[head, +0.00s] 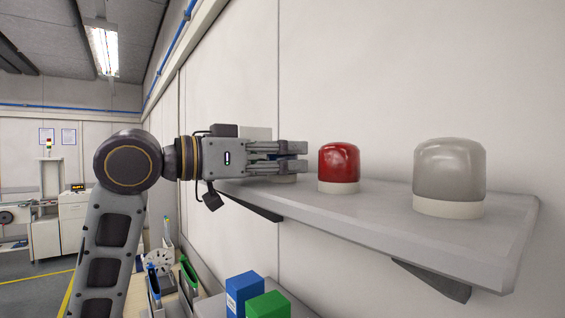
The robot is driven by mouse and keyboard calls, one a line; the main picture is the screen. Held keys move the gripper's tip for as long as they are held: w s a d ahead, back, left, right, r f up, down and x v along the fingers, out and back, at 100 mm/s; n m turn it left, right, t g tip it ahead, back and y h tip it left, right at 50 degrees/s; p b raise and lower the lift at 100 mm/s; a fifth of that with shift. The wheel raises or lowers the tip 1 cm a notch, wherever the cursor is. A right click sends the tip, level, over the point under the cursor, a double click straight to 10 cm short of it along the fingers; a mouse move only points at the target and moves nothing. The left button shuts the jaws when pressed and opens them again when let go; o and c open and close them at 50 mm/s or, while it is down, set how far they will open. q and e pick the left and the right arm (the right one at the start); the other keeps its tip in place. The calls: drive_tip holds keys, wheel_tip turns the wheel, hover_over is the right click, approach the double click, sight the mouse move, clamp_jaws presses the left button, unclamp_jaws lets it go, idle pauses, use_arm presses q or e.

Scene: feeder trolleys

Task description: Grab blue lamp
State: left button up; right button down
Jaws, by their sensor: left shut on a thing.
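My left gripper (290,156) reaches in from the left above the grey shelf (500,225), level and pointing right. Its fingers are shut on a lamp that they almost wholly hide. I cannot tell whether the base touches the shelf. A red lamp (339,163) on a white base stands upright just right of the fingertips, apart from them. My right gripper is not in view.
A grey-white lamp (449,172) stands upright near the shelf's right end. The wall is close behind the shelf. A blue box (243,292) and a green box (268,305) are below the shelf. White equipment (75,215) stands far left.

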use_arm(q)
drive_tip(key=shift+r, duration=0.25)
drive_tip(key=shift+r+b, duration=0.45)
drive_tip(key=shift+r, duration=4.3)
